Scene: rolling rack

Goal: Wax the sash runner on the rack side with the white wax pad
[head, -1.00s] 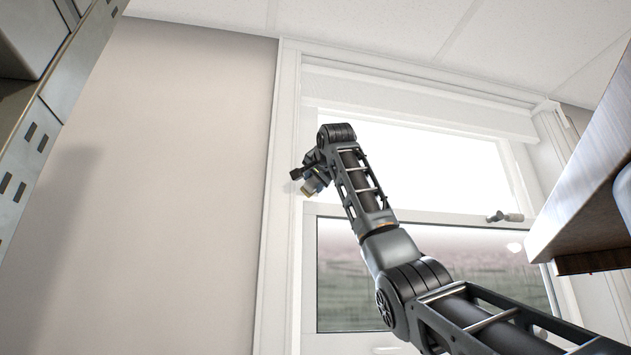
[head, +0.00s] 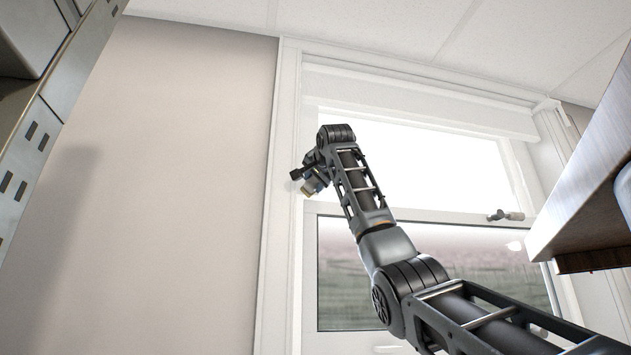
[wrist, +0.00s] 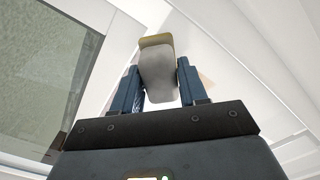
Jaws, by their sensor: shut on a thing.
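My gripper (head: 308,183) is at the upper left of the window, close to the left side of its white frame (head: 283,230), the side toward the rack. In the wrist view its two blue fingers (wrist: 160,84) are shut on the wax pad (wrist: 158,72), which shows a pale grey-white body and a tan edge at its far end. The pad lies close to white frame surfaces; I cannot tell whether it touches them. The sash runner cannot be made out clearly as a separate strip on this side.
A metal rack (head: 38,135) stands at the far left, with bare wall (head: 170,180) between it and the window. A wooden-sided cabinet or shelf (head: 590,190) juts in at the right. A handle (head: 505,216) sticks out from the window.

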